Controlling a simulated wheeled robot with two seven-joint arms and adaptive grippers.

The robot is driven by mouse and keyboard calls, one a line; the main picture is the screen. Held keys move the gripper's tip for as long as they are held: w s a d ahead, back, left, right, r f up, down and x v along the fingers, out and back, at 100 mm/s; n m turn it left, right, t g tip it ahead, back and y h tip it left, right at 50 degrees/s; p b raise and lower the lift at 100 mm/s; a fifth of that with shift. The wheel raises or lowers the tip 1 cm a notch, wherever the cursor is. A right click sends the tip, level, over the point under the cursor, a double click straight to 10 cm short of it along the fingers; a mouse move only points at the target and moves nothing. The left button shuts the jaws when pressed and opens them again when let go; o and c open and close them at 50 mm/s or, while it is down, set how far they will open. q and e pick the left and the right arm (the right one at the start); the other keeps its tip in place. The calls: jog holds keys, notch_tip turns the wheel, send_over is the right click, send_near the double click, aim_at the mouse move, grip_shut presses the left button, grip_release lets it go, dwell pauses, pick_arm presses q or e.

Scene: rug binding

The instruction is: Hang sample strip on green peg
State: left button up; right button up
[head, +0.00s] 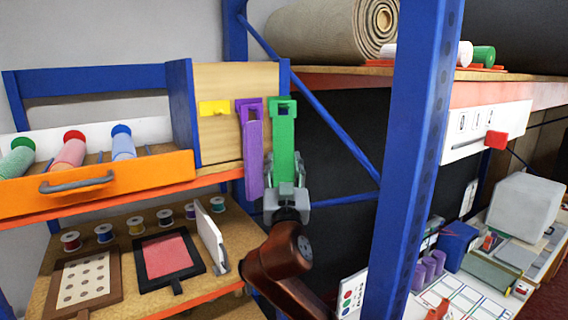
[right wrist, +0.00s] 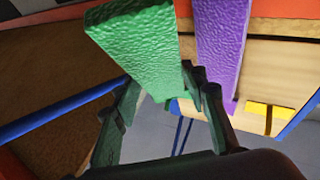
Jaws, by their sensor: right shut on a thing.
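The green sample strip (head: 283,148) is upright against the wooden board, its holed top at the green peg (head: 284,103). I cannot tell whether the peg passes through the hole. My right gripper (head: 287,188) is shut on the strip's lower end from below. In the right wrist view the green strip (right wrist: 140,50) rises from between the two fingers. My left gripper is not in view.
A purple strip (head: 253,160) hangs beside the green one on the purple peg (head: 248,106). The yellow peg (head: 214,107) is bare. A blue post (head: 415,150) stands to the right, and an orange drawer (head: 110,185) with rolls sits left.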

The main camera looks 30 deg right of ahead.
jog(key=o, duration=1.4)
jog(key=shift+c, duration=0.2)
jog(key=shift+s, duration=0.1)
